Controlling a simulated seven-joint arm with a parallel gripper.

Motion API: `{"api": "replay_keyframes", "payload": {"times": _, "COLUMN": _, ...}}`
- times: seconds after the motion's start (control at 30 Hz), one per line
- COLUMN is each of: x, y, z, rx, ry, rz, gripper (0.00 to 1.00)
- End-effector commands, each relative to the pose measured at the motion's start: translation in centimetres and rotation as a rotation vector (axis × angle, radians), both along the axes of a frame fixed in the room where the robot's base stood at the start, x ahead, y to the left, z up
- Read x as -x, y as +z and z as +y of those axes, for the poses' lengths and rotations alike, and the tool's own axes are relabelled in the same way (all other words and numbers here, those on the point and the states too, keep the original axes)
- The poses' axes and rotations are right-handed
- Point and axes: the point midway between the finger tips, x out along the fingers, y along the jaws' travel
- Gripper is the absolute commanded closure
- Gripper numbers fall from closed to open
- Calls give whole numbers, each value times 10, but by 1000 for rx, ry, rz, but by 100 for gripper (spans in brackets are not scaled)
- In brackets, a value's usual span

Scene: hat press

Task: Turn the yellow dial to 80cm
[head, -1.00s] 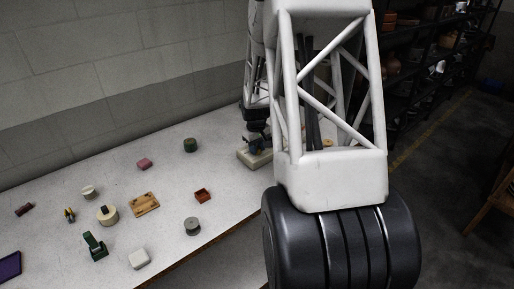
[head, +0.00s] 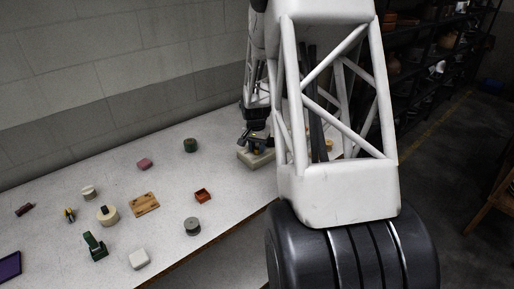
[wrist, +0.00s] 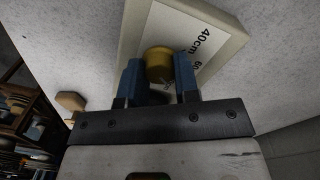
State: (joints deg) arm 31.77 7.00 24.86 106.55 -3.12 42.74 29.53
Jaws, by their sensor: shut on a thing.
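The yellow dial (wrist: 158,60) sits on a cream board (wrist: 136,30) with a white label; "40cm" and part of a "60" mark can be read on it. The rest of the scale and any pointer are hidden. My gripper (wrist: 160,68) has its two blue fingers on either side of the dial, shut on it. In the head view my gripper (head: 255,142) is at the cream board (head: 248,154) on the table, with a bit of yellow showing beneath it. My arm covers much of that area.
A wall stands behind; shelves are at the right.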

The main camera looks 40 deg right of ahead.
Motion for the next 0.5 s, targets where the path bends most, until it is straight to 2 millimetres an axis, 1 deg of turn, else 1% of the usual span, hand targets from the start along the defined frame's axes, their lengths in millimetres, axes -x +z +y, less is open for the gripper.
{"api": "replay_keyframes", "payload": {"times": 0.2, "x": -1, "y": 2, "z": 0, "rx": 1, "ry": -133, "rz": -3, "gripper": 94}}
{"api": "replay_keyframes", "payload": {"times": 0.5, "x": -1, "y": 2, "z": 0, "rx": 1, "ry": -206, "rz": -2, "gripper": 94}}
